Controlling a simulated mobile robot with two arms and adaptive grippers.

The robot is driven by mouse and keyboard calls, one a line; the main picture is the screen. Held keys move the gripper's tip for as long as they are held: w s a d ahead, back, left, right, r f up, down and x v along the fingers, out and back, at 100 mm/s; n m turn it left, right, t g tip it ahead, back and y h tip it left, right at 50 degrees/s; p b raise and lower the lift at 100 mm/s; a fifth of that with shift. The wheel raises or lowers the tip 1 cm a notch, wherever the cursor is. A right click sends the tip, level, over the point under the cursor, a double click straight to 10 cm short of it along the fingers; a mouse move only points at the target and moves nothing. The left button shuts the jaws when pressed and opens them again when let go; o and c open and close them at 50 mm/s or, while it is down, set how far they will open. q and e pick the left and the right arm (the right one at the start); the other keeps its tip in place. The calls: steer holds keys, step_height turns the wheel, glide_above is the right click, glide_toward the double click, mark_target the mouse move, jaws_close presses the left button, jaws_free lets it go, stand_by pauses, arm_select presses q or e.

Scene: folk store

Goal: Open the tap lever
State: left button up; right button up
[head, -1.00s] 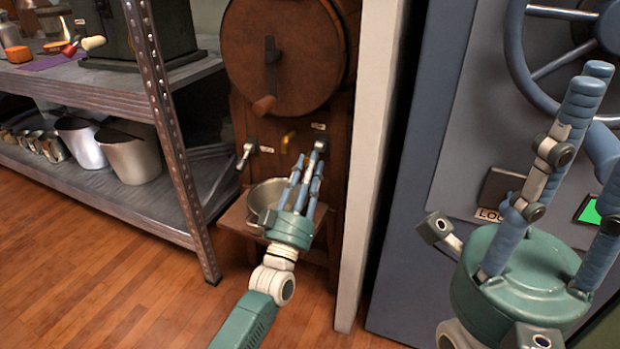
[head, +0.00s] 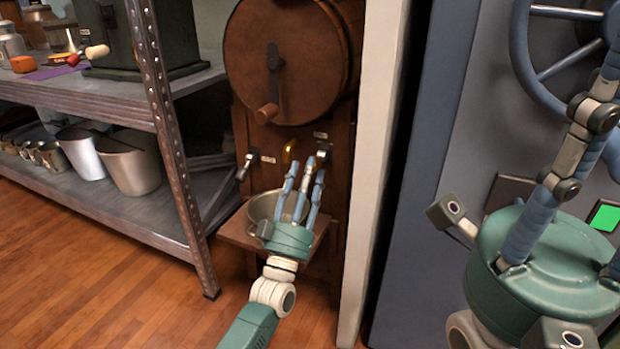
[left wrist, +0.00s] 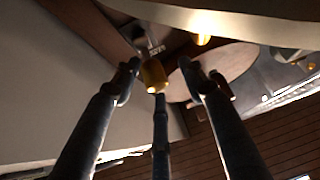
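Two dark tap levers sit on the wooden stand below the round barrel: a left lever (head: 245,167) and a right lever (head: 324,152), each with a small white label. A yellow spout (head: 290,150) is between them. My left gripper (head: 306,170) is open, its fingers pointing up just below the right lever, partly overlapping it in the head view. I cannot tell whether they touch. In the left wrist view its spread fingers (left wrist: 160,80) frame a yellow piece (left wrist: 153,75). My right gripper (head: 580,165) is open and empty at the right, fingertips partly cut off.
A metal pot (head: 262,207) stands on a small wooden shelf (head: 238,232) behind my left gripper. The barrel (head: 312,70) with a crank is above. A metal rack (head: 100,205) is left; a white wall edge (head: 365,170) and blue safe-like door with a wheel (head: 560,65) are right.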

arm_select(q)
steer(key=s+a+f, duration=0.1)
steer(key=s+a, duration=0.1)
steer(key=s, duration=1)
steer(key=shift+s+a, duration=0.3)
steer(key=shift+f, duration=0.1)
steer(key=shift+c, duration=0.5)
